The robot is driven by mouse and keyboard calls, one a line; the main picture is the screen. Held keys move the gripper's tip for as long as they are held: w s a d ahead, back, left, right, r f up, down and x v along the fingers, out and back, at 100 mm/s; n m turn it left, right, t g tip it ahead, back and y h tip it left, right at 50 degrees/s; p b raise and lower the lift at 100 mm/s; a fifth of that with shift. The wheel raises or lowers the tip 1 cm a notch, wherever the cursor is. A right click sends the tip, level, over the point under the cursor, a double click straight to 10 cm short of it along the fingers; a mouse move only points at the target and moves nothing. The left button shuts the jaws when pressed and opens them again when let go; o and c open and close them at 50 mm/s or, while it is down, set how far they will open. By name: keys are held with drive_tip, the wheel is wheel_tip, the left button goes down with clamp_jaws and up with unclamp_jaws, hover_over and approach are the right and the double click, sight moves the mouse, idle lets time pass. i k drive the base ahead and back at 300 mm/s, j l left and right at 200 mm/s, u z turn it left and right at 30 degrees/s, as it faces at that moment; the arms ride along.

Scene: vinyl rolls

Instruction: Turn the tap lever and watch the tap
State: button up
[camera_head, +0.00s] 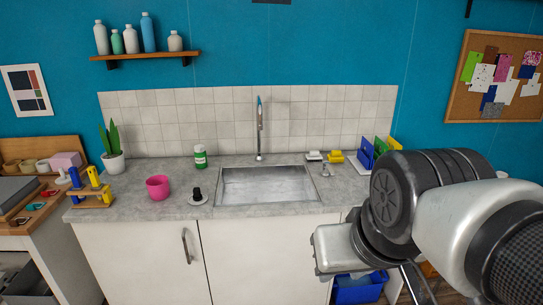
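The tap (260,128) is a tall, thin chrome spout standing upright behind the sink (228,192). I cannot make out a separate lever on the tap. A small metal fitting (326,170) stands on the counter at the sink's back right corner; I cannot tell whether it is the lever. The sink basin looks empty, and no running water shows. My arm fills the lower right, apart from the tap. Thin dark parts at its lower end (416,284) may be my gripper, cut off by the frame's bottom edge; its opening is unclear.
On the counter (240,164) stand a pink cup (158,187), a green jar (200,156), a black-topped item (197,196) and a potted plant (112,152). A blue bin (358,289) sits low. Counter left of the sink has free room.

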sight(327, 164)
drive_tip(key=i+z, duration=0.35)
drive_tip(key=i, duration=1.1)
drive_tip(key=i+j+z, duration=0.25)
drive_tip(key=i+l, duration=0.1)
